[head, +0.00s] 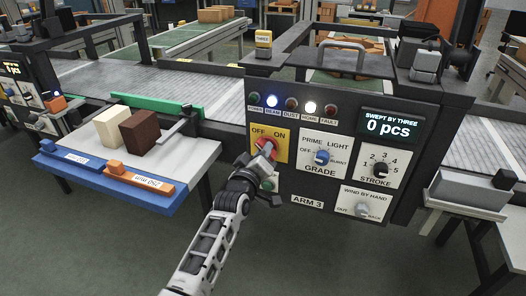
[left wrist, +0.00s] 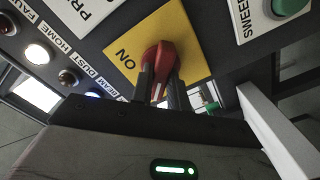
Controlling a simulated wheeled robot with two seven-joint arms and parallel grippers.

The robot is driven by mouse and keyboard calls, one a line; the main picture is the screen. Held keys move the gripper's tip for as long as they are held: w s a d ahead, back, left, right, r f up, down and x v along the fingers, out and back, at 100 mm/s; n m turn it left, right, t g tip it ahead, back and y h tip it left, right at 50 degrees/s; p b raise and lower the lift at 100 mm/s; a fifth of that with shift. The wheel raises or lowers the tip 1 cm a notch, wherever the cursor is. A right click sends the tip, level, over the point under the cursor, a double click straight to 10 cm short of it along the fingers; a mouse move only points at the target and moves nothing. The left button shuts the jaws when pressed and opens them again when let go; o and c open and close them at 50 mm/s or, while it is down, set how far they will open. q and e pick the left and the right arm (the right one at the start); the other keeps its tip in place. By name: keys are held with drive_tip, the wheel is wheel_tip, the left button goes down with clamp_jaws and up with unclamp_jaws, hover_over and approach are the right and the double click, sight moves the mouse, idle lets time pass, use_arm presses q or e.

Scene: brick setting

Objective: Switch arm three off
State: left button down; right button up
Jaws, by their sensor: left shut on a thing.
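The ARM 3 panel (head: 310,185) fills the middle of the head view. Its red rotary switch (head: 267,146) sits on a yellow plate (head: 281,151) marked OFF at left and ON at right. My left gripper (head: 260,158) reaches up from below and is shut on the red switch handle. The left wrist view shows the red handle (left wrist: 160,56) between my dark fingers (left wrist: 160,88), with the ON mark beside it on the yellow plate (left wrist: 128,64). The fingers partly hide the handle, so I cannot tell its exact setting. My right gripper is out of view.
The beam and home lamps are lit; the display (head: 389,126) reads 0 pcs. A grade knob (head: 321,157), stroke knob (head: 380,170) and hand-wind knob (head: 361,209) are close by. A side table (head: 195,153) holding cream and brown blocks stands left of my arm.

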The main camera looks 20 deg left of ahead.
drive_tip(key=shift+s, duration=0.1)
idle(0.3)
use_arm(q)
drive_tip(key=c, duration=1.4)
unclamp_jaws()
drive_tip(key=shift+o, duration=0.2)
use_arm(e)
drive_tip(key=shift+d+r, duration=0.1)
